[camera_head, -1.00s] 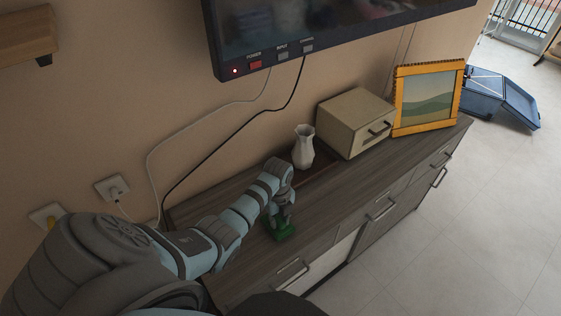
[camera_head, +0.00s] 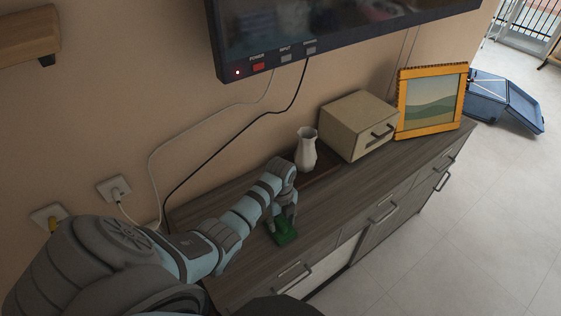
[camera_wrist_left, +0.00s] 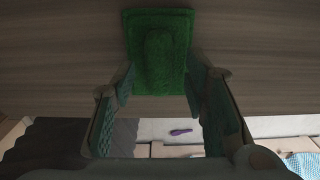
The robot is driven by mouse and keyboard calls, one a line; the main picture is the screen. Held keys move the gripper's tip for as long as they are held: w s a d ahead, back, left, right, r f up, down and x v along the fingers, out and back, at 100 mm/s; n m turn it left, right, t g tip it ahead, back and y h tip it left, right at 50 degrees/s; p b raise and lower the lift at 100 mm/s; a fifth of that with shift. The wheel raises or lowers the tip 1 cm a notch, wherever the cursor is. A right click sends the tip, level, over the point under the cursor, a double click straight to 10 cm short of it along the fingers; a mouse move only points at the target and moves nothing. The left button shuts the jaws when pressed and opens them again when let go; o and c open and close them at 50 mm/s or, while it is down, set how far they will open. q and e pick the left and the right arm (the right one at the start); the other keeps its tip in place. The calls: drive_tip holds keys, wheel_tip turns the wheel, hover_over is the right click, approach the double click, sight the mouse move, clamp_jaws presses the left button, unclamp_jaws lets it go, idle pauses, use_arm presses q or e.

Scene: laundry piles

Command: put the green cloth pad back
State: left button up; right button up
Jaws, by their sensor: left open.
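The green cloth pad (camera_head: 285,234) lies on the top of the wooden cabinet (camera_head: 350,182), near its front edge. In the left wrist view the pad (camera_wrist_left: 158,50) is a dark green rectangle with a raised middle, lying on the wood. My left gripper (camera_head: 282,222) is right over the pad, pointing down. In the left wrist view its two fingers (camera_wrist_left: 160,100) are spread to either side of the pad's near end. It is open, and I cannot tell whether the fingers touch the pad. My right gripper is not in view.
A white vase (camera_head: 306,150), a beige box with a drawer handle (camera_head: 350,130) and an orange picture frame (camera_head: 401,115) stand along the cabinet's back. A screen (camera_head: 300,35) hangs above, with cables down the wall. A blue case (camera_head: 500,105) lies open on the floor.

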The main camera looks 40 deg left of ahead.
sight(280, 222)
use_arm(q)
wheel_tip(280, 222, up, 10)
drive_tip(key=p, duration=0.1)
drive_tip(key=shift+r, duration=0.25)
drive_tip(key=shift+s, duration=0.1)
